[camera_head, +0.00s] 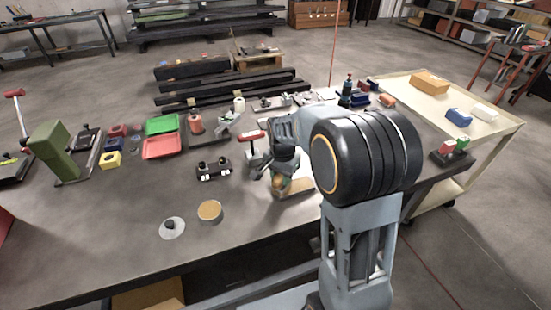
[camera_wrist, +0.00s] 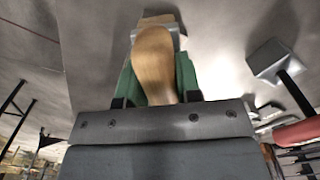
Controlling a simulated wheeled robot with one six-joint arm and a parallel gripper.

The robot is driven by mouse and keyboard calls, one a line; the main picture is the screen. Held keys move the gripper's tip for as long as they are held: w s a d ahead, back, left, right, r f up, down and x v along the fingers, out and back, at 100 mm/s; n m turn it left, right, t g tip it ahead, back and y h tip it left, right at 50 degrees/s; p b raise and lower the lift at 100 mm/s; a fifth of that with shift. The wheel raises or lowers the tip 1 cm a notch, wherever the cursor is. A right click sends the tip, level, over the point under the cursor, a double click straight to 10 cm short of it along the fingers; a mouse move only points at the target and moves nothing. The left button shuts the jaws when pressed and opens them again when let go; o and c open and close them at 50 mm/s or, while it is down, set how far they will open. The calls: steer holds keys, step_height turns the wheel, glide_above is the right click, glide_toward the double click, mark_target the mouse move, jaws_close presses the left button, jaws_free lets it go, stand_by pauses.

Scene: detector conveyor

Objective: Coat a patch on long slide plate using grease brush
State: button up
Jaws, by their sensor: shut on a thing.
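My gripper (camera_head: 281,180) is low over the middle of the workbench in the head view, partly covered by my arm. In the wrist view my gripper (camera_wrist: 156,82) has its green fingers shut on the wooden handle of the grease brush (camera_wrist: 153,55). The brush's grey collar and tan end show beyond the handle. A round tin with a tan top (camera_head: 209,211) stands on the bench to the left.
A pale disc with a dark knob (camera_head: 171,228) lies left of the tin. A black device with two knobs (camera_head: 213,169) and a red-topped tool (camera_head: 252,137) stand near the gripper. Green (camera_head: 162,124) and red (camera_head: 163,147) trays lie behind. The front left bench is mostly clear.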

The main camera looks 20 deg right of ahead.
steer(key=shift+a, duration=0.45)
steer(key=shift+a+r, duration=0.25)
steer(key=shift+r, duration=0.05)
steer(key=shift+d+r+p, duration=0.1)
steer(key=shift+r+p, duration=2.75)
steer(key=shift+r, duration=0.9)
